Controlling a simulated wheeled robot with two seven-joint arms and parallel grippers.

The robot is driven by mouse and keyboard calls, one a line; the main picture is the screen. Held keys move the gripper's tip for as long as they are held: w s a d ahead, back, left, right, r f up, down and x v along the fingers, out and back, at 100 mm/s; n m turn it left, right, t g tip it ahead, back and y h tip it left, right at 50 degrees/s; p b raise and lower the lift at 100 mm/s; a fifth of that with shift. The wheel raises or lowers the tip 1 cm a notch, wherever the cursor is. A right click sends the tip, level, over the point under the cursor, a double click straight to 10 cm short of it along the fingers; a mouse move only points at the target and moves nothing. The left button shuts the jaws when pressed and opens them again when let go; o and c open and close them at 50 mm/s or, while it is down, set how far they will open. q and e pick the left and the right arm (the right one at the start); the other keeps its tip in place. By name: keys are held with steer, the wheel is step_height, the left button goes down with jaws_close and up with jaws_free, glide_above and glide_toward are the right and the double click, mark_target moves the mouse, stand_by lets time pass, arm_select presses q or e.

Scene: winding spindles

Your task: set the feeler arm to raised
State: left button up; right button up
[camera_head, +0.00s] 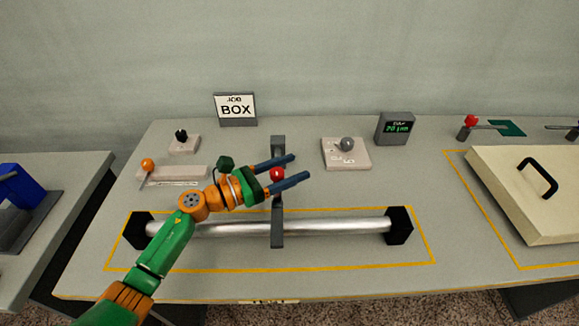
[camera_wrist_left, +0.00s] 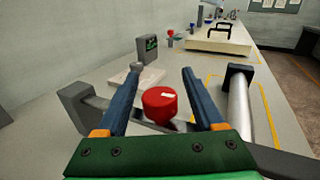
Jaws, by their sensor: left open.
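The feeler arm (camera_head: 277,228) is a dark grey bar running from a grey post (camera_head: 278,144) at the back toward the silver spindle (camera_head: 330,225). Its front end crosses over the spindle and appears to be lowered onto it. A red knob (camera_head: 277,174) sits on the bar; it also shows in the left wrist view (camera_wrist_left: 160,105). My left gripper (camera_head: 300,166) is open, with its two blue fingers on either side of the red knob. In the left wrist view, gaps show between the knob and both fingers. My right gripper is not in view.
Black end blocks (camera_head: 399,226) hold the spindle inside a yellow outline. Behind stand a plate with a grey knob (camera_head: 347,144), a small display (camera_head: 395,128), a job box sign (camera_head: 235,108) and an orange-knobbed slider (camera_head: 148,164). A cream cover (camera_head: 510,190) lies at the right.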

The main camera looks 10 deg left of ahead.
arm_select(q)
jaws_close()
stand_by(1.3)
